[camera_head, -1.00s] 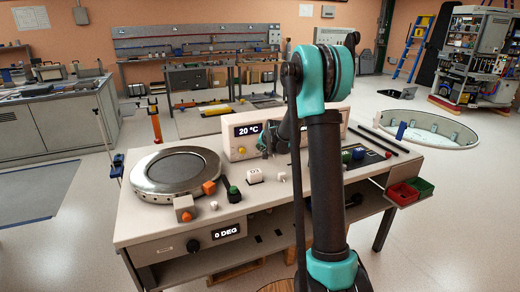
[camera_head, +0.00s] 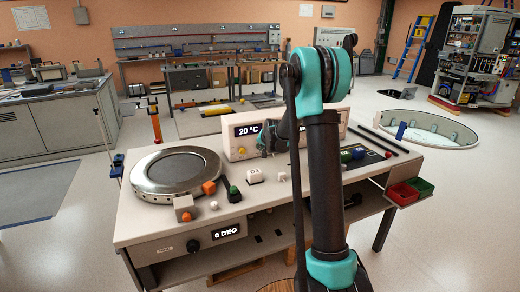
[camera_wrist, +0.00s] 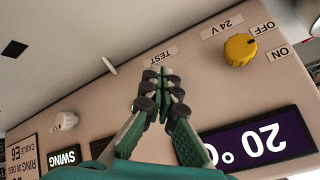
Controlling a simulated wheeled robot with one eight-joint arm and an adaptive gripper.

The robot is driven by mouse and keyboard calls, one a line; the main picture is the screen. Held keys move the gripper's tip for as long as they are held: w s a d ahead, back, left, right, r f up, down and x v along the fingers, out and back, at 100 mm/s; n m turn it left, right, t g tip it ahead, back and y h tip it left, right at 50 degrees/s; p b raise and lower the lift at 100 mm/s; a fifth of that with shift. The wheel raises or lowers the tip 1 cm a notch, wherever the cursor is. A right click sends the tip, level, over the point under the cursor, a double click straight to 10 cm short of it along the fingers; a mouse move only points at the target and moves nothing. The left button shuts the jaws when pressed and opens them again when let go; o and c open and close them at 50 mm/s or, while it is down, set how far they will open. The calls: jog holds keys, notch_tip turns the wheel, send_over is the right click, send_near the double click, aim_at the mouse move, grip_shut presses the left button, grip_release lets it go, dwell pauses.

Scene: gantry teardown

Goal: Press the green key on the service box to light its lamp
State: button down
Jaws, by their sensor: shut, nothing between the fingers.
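The service box (camera_head: 236,133) stands at the back of the bench, with a "20 °C" display and a yellow knob (camera_head: 241,151). My gripper (camera_head: 268,146) is at its front face, partly hidden by my arm. In the wrist view the closed, empty fingers (camera_wrist: 161,82) point at the panel just by the "TEST" label (camera_wrist: 161,55). No lit lamp can be made out.
The bench holds a round metal ring (camera_head: 177,173), a green-topped part (camera_head: 233,193) and small blocks. Red and green bins (camera_head: 403,194) hang at right.

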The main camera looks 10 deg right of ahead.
jog(key=shift+s, duration=0.1)
jog(key=shift+s+d, duration=0.25)
jog(key=shift+s, duration=0.6)
jog(key=shift+s+d, duration=0.25)
jog(key=shift+s, duration=0.7)
jog(key=shift+s+d, duration=0.3)
jog(key=shift+s, duration=0.7)
jog(key=shift+s+d, duration=0.25)
jog(key=shift+s, duration=0.7)
jog(key=s+n, duration=0.1)
jog(key=s, duration=0.5)
jog(key=s+g, duration=0.1)
jog(key=s, duration=0.5)
jog(key=s+n, duration=0.1)
jog(key=s, duration=0.5)
jog(key=shift+s+d+r+n+g, duration=0.15)
jog(key=shift+r+n+g, duration=0.15)
jog(key=shift+r+g, duration=0.1)
jog(key=s+f+n+g, duration=0.1)
jog(key=s+f, duration=0.1)
jog(key=s, duration=0.9)
jog(key=s+d+f+n+g+h, duration=0.1)
jog(key=s+f+n, duration=0.1)
jog(key=s, duration=0.9)
jog(key=shift+s+d+f+g, duration=0.2)
jog(key=shift+s+f+g, duration=0.15)
jog(key=shift+f, duration=0.5)
jog(key=c, duration=2.3)
grip_release()
